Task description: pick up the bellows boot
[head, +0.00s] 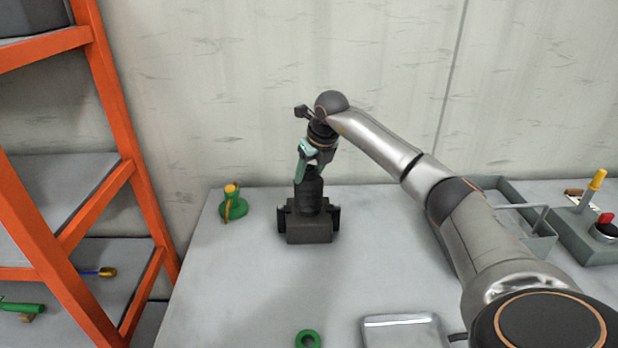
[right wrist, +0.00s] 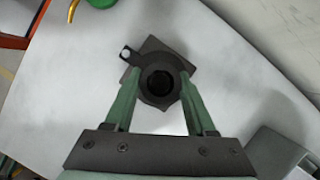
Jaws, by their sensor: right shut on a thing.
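The bellows boot (head: 309,194) is a black, ribbed, upright sleeve above a dark grey block (head: 309,231) with a lug on each side. In the right wrist view the boot (right wrist: 160,84) shows from above as a dark round ring with a hollow middle. The block (right wrist: 168,53) shows partly behind it. My right gripper (head: 305,174) points down with its green fingers shut on the boot's upper part, one finger on each side. I cannot tell whether the boot still touches the block. My left gripper is not in view.
A green part with a yellow top (head: 233,207) stands at the table's left. A green ring (head: 308,340) and a silver tray (head: 402,332) lie in front. A grey bin (head: 543,236) and a box with a yellow lever (head: 590,190) are at right. An orange shelf (head: 112,85) stands left.

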